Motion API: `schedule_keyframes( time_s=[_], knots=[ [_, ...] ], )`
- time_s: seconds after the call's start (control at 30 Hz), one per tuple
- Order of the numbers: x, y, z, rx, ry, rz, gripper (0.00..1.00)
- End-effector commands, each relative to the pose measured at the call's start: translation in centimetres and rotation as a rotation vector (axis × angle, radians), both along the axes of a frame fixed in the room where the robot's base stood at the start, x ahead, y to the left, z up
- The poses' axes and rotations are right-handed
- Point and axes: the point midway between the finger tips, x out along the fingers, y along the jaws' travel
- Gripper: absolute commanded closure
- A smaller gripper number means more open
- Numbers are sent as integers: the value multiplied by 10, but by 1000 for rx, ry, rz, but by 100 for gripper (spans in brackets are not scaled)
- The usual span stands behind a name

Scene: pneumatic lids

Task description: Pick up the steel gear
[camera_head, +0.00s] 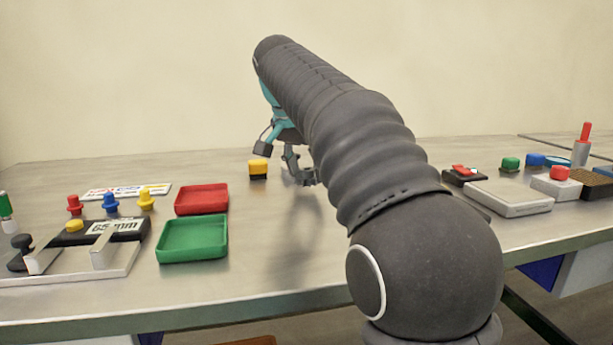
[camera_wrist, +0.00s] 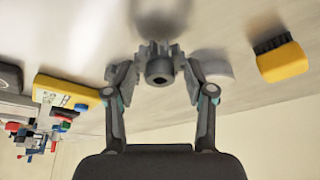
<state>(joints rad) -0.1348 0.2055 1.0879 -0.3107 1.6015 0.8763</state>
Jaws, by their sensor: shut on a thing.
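The steel gear (camera_wrist: 159,67) is a grey toothed wheel with a round hub and a dark bore. In the wrist view it sits between the two fingers of my gripper (camera_wrist: 158,78), which are shut on it from both sides. In the head view my gripper (camera_head: 303,178) is beyond my arm, low over the middle of the table. The gear cannot be made out clearly there. A shadow lies on the table near it in the wrist view; whether the gear touches the table I cannot tell.
A yellow brush with dark bristles (camera_head: 258,170) stands close to my gripper's left; it also shows in the wrist view (camera_wrist: 281,62). A red tray (camera_head: 202,199) and a green tray (camera_head: 193,240) lie left. A grey scale-like box (camera_head: 508,198) and several small items are right. The table's front middle is clear.

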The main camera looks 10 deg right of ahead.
Motion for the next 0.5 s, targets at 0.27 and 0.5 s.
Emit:
schedule_keyframes(
  time_s=[0.27, 0.5],
  knots=[
    [-4, -33, 41, 1, -4, -7, 99],
    [-9, -83, 71, 0, -3, -6, 99]
  ],
)
